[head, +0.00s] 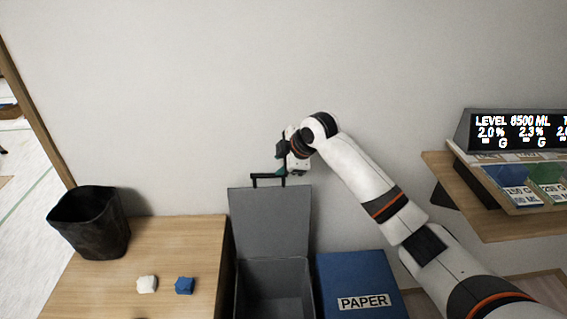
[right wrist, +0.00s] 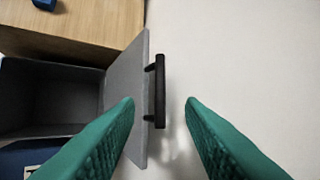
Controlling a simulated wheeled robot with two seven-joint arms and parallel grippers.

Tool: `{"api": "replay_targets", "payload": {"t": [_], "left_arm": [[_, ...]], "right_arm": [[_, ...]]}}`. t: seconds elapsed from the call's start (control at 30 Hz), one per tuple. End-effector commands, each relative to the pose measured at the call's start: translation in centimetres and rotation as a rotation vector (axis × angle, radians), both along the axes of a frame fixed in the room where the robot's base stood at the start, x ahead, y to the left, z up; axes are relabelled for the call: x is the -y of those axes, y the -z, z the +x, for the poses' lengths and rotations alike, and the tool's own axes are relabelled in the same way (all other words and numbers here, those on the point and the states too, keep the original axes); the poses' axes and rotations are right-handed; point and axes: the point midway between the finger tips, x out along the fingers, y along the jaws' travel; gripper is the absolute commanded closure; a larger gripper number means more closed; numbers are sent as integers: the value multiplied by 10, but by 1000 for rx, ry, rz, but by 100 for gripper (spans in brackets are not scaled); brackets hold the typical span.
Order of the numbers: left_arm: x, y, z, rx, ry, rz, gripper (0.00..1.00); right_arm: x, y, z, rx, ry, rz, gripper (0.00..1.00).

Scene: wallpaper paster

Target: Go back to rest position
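My right arm reaches in from the lower right in the head view. My right gripper (head: 280,172) is beside the upper edge of the raised grey lid (head: 270,222), close to its dark handle (head: 268,179). In the right wrist view the two green fingers (right wrist: 160,112) are spread wide with nothing clamped between them. The black handle (right wrist: 159,90) shows beyond and between the fingertips, nearer the left one; I cannot tell whether they touch. The lid stands upright and the grey bin (head: 274,285) below it is open and looks empty. My left gripper is not in view.
A blue PAPER bin (head: 360,285) stands right of the grey bin. A wooden table (head: 180,245) at left holds a black basket (head: 92,228), a white piece (head: 147,284) and a blue piece (head: 184,286). A shelf (head: 495,224) with a display (head: 515,131) is at right.

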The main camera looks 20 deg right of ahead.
Motion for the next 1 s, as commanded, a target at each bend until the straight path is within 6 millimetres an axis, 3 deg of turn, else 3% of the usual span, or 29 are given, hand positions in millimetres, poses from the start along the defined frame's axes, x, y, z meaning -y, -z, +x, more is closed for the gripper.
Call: {"api": "replay_targets", "payload": {"t": [0.53,0.67,0.77,0.9,1.0], "left_arm": [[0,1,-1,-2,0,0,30],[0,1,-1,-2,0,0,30],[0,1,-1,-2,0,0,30],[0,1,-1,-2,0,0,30],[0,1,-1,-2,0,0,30]], "right_arm": [[2,-6,-5,0,1,0,64],[-5,9,-14,-20,8,9,64],[-20,41,-38,-62,36,35,64],[-46,99,-97,-146,131,101,64],[-57,131,-145,-203,231,154,64]]}}
